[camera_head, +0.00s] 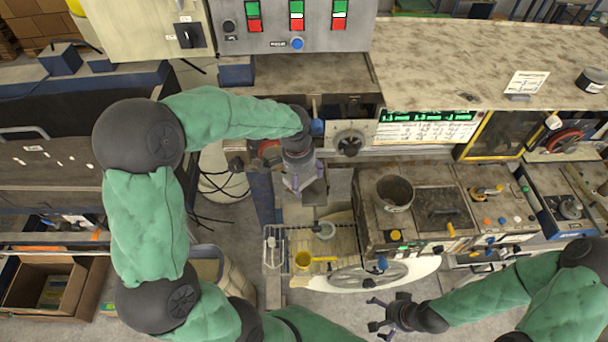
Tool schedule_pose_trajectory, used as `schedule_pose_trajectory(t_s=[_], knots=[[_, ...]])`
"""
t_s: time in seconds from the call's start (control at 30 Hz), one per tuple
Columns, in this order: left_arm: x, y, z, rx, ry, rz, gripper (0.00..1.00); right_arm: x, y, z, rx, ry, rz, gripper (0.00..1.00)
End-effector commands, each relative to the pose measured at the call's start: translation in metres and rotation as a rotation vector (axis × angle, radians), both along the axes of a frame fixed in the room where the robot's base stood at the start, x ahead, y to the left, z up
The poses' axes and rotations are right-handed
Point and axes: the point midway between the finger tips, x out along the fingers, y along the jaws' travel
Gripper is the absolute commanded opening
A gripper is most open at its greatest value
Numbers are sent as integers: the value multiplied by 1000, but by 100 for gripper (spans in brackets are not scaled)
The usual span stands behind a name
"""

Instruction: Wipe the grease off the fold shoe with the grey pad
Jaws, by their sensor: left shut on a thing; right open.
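My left gripper (298,186) points down over the narrow machine bed left of centre. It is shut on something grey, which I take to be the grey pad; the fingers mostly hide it. A grey metal piece (316,192) beside the fingertips looks like the fold shoe. I cannot tell whether the pad touches it, and no grease can be made out at this size. My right gripper (376,317) is open and empty, low in the picture, in front of the machine and away from the shoe.
A large handwheel (368,275) and a dark pot (395,192) are to the right. A control panel (292,27) stands behind.

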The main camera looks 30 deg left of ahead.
Motion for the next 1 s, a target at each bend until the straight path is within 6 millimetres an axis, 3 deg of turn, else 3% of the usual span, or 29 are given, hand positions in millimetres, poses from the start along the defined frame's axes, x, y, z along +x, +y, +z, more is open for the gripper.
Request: schedule_pose_trajectory(t_s=[0.37,1.0], knots=[[0,0,-8,0,1,0,48,0,0,-5,0,0,0,100],[0,0,-59,0,0,1,48,0,0,-38,0,0,0,100]])
